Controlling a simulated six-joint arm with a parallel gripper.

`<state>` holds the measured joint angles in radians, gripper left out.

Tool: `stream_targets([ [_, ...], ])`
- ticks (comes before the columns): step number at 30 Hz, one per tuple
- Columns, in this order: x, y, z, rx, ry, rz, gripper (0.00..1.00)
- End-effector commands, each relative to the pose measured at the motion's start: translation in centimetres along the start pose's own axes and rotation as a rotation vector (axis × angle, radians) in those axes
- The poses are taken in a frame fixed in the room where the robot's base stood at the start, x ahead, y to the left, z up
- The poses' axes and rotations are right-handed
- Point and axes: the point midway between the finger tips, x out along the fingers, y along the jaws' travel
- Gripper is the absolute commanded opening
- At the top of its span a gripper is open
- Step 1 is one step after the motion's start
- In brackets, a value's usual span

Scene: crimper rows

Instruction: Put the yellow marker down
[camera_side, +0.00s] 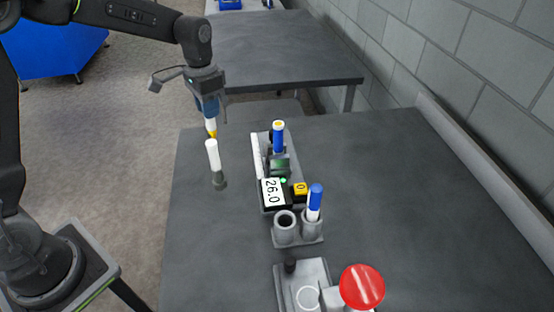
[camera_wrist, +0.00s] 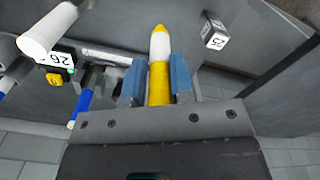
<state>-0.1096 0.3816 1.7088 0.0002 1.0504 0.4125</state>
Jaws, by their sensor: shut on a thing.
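My gripper (camera_side: 208,108) is shut on the yellow marker (camera_wrist: 158,82) and holds it above the left part of the dark table (camera_side: 210,240). In the side view, the marker's white section and yellow tip (camera_side: 212,135) point down below the fingers. In the wrist view, its yellow body sits between the two blue fingers of my gripper (camera_wrist: 158,80). A white post (camera_side: 213,155) on a grey base stands just below the tip in the side view. In the wrist view the white post (camera_wrist: 45,30) is off to the left. Whether tip and post touch is unclear.
A blue-and-white marker (camera_side: 314,204) stands beside an empty cup (camera_side: 285,223). A red knob (camera_side: 362,287) is in front. The table's near left is clear.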

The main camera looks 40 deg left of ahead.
Motion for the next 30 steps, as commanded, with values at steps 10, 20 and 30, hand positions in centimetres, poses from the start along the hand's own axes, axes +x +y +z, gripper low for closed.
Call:
stream_targets([
  [10,-2.1,10.0,-2.2,0.503,0.003,-0.001,0.0],
  [20,-5.3,25.1,-0.8,1.282,0.002,0.0,0.0],
  [30,-5.4,30.5,1.1,1.585,-0.003,0.003,0.0],
])
